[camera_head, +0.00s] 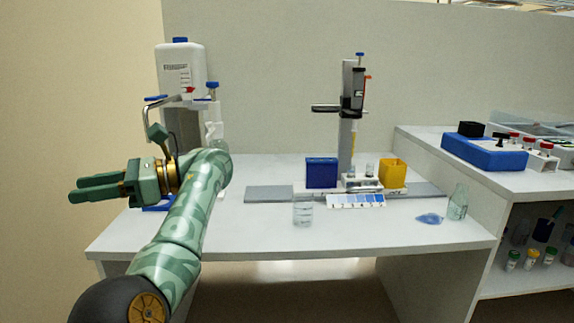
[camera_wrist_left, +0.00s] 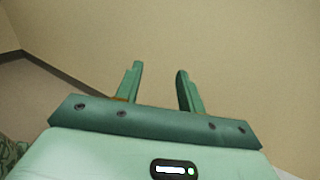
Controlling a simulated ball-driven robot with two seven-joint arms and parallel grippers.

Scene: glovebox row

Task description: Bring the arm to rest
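My left arm reaches in from the lower left over the table (camera_head: 290,238). Its green gripper (camera_head: 75,190) points left, past the table's left edge, in front of the bare beige wall. In the left wrist view the two fingers of the left gripper (camera_wrist_left: 159,85) stand apart with nothing between them, so it is open and empty. Only wall and a strip of floor show beyond the fingers. My right gripper is in neither view.
A white canister (camera_head: 181,68) stands behind the left arm. A dispenser stand (camera_head: 347,120), a blue box (camera_head: 321,172), a yellow box (camera_head: 393,174) and a glass beaker (camera_head: 303,211) are on the table. A glass bottle (camera_head: 458,203) stands near the right edge.

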